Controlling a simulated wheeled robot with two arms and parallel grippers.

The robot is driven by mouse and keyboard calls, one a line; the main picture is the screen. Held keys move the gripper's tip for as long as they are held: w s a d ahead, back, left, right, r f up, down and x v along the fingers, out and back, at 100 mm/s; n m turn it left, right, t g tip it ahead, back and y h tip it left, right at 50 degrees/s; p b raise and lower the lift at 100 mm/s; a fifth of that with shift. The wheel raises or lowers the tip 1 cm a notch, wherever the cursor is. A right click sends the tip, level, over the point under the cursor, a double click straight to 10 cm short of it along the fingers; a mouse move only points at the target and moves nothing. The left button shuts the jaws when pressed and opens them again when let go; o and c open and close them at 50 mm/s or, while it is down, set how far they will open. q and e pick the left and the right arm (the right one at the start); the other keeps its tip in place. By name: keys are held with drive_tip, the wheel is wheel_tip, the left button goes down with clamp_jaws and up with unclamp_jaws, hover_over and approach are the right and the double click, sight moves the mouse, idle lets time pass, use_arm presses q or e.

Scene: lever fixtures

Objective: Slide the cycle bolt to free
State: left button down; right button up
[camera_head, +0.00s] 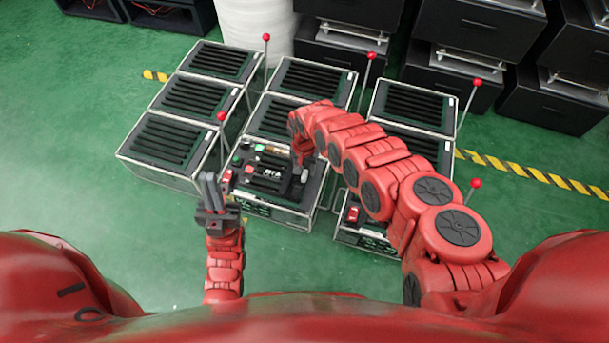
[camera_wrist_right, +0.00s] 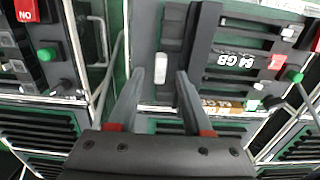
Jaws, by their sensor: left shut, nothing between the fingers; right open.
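The middle front fixture (camera_head: 262,205) has a dark panel with a label reading like "84 GB", which also shows upside down in the right wrist view (camera_wrist_right: 232,60). A small pale upright handle (camera_wrist_right: 160,65) stands on a dark strip beside that label. It looks like the cycle bolt, but I see no name on it. My right gripper (camera_wrist_right: 160,78) is open, with its fingertips on either side of the handle's near end; contact cannot be told. In the head view my right gripper (camera_head: 302,160) is over the panel's right side. My left gripper (camera_head: 209,182) is shut and empty, left of the fixture.
The panel carries a green button (camera_wrist_right: 295,76) and a red switch (camera_wrist_right: 277,62). Another fixture (camera_head: 360,238) stands to the right, partly behind my right arm. Tall rods with red balls (camera_head: 221,117) rise between the boxes. Green floor (camera_head: 75,190) is free at left.

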wheel_tip(320, 180, down, 2)
drive_tip(key=shift+w+f+b, duration=0.1)
drive_tip(key=shift+f+b, duration=0.1)
drive_tip(key=shift+b, duration=0.3)
clamp_jaws()
idle(1.1)
